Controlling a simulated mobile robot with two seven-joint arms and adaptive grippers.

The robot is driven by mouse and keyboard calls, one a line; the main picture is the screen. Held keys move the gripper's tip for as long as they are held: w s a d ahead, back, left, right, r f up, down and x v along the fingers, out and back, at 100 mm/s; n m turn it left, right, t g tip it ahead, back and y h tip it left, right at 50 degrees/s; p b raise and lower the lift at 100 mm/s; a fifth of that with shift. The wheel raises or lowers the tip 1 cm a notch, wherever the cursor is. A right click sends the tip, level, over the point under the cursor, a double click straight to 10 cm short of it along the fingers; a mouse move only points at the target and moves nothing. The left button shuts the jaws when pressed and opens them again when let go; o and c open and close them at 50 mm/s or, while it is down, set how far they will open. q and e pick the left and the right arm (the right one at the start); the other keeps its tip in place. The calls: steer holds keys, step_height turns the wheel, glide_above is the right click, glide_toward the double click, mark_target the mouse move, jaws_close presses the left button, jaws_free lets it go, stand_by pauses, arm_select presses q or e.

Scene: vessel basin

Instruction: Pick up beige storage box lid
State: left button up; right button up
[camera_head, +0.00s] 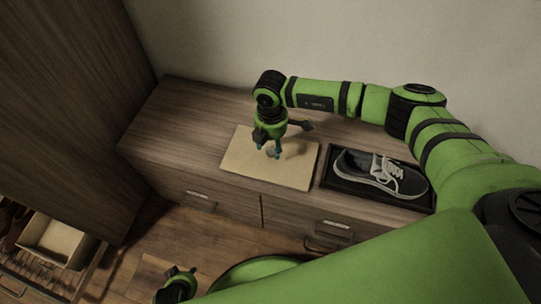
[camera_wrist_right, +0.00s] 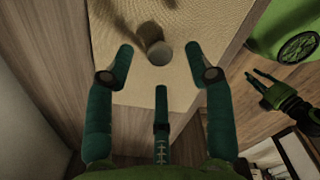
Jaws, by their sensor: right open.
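The beige storage box lid (camera_head: 240,163) lies flat on the wooden cabinet top, with a small round pale knob (camera_wrist_right: 159,53) near its middle. The lid also fills the upper middle of the right wrist view (camera_wrist_right: 205,75). My right gripper (camera_head: 270,153) points down over the lid, open and empty, its fingers spread around the knob. I cannot tell whether the fingertips touch the lid. My left gripper (camera_wrist_right: 263,89) hangs low, away from the lid, with its fingers apart and nothing between them.
A black tray (camera_head: 334,181) with a grey shoe (camera_head: 380,172) sits close to the right of the lid. A wall is behind. A tall wooden cabinet stands at left. An open drawer at lower left holds an open beige box (camera_head: 58,237). The cabinet top left of the lid is clear.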

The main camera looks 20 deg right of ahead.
mark_target(271, 155)
step_height(271, 155, down, 3)
steer(key=shift+r, duration=0.15)
jaws_close()
steer(key=shift+r, duration=0.1)
